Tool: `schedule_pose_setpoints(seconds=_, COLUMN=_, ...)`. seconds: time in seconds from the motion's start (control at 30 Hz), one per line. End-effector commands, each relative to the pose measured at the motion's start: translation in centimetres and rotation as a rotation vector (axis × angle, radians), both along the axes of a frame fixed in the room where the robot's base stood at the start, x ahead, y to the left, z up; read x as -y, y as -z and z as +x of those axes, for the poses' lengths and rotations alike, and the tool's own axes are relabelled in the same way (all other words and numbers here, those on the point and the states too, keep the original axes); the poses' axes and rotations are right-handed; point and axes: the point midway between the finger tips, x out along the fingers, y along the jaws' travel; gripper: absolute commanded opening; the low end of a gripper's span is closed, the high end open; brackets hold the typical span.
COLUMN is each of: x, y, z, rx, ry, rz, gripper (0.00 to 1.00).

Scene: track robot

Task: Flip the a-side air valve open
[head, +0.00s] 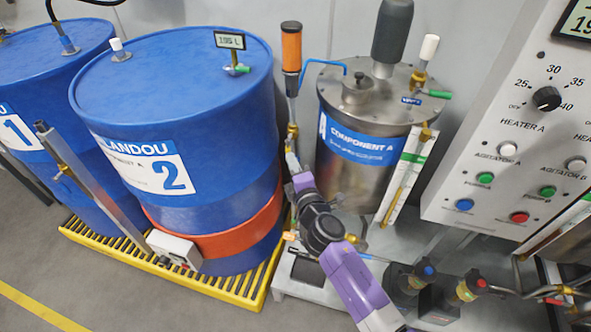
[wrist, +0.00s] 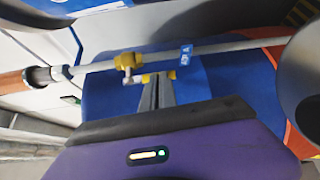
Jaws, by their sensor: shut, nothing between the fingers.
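The a-side air valve (wrist: 127,61) shows in the wrist view as a brass body on a pale pipe, beside a small blue tag that seems to read AIR A (wrist: 186,55). A small yellow piece, perhaps its lever, lies just below the pipe at my fingertips, partly hidden by them. My gripper (wrist: 157,82) is shut and empty, its tips close to this piece; I cannot tell whether they touch. In the head view my gripper (head: 292,158) is at the thin upright pipe between the blue drum and the steel tank, just below brass fittings (head: 292,131).
Blue drum 2 (head: 180,95) stands close on the left, on a yellow-edged pallet (head: 235,300). The steel Component A tank (head: 360,175) stands close on the right. An orange cylinder (head: 291,50) tops the pipe. A control panel (head: 510,130) is at the far right.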

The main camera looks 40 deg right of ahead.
Motion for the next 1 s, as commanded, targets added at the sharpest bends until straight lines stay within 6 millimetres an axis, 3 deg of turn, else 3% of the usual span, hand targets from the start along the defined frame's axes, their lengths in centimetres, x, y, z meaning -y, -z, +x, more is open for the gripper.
schedule_pose_setpoints(seconds=0.4, x=0.37, y=0.26, z=0.79, rx=0.113, ry=0.012, rz=0.075, gripper=0.0)
schedule_pose_setpoints(seconds=1.0, x=0.36, y=0.07, z=0.78, rx=0.121, ry=0.012, rz=0.084, gripper=0.0)
